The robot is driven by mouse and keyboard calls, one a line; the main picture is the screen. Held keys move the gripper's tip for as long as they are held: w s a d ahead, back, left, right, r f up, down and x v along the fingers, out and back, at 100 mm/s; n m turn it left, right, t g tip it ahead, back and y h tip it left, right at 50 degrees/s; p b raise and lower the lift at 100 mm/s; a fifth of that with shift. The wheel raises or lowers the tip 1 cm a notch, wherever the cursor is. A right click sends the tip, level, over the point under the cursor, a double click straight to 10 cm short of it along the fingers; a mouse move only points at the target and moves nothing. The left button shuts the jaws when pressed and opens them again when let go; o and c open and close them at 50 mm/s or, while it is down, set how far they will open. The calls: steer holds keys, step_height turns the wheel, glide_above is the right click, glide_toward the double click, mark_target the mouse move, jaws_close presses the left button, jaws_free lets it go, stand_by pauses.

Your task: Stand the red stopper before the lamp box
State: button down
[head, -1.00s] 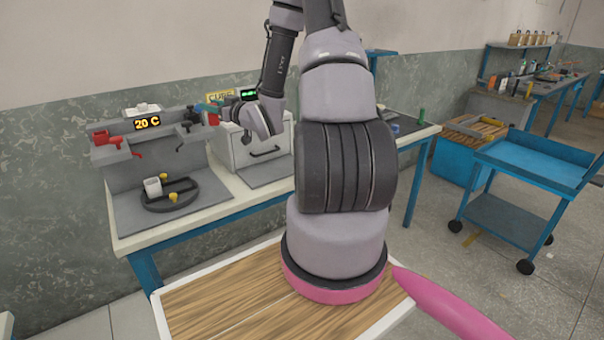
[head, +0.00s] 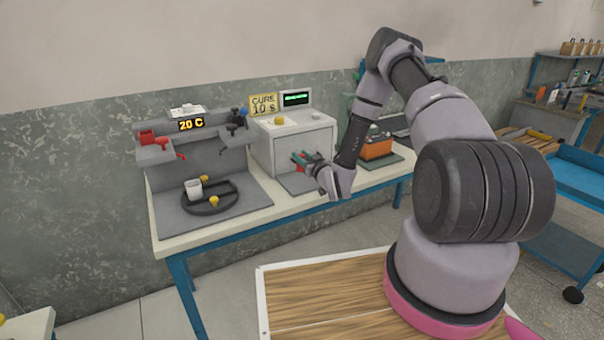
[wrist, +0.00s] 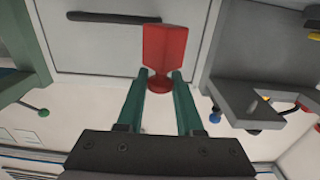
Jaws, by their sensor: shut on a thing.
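The red stopper (wrist: 165,48) is between the green fingers of my gripper (wrist: 160,80) in the wrist view. The fingers are shut on its narrow part, and its wide block end points away from the gripper. In the head view my gripper (head: 298,157) is low in front of the lamp box (head: 290,145), a pale box with a green-lit display and a "CURE 10 S" sign. The box's front with its dark handle fills the upper wrist view (wrist: 105,50). I cannot tell whether the stopper touches the grey plate before the box.
Left of the box stands a grey station (head: 200,165) with a "20 C" display and red and dark clamps. A black ring track (head: 209,203) with a white cup (head: 194,188) lies before it. An orange battery box (head: 377,147) stands to the right, near my arm.

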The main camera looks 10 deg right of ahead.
mark_target(301, 168)
steer(key=shift+a+f, duration=0.1)
steer(key=shift+f, duration=2.45)
steer(key=shift+f, duration=0.1)
steer(key=c, duration=0.6)
jaws_free()
steer(key=shift+f, duration=0.1)
steer(key=shift+o, duration=0.2)
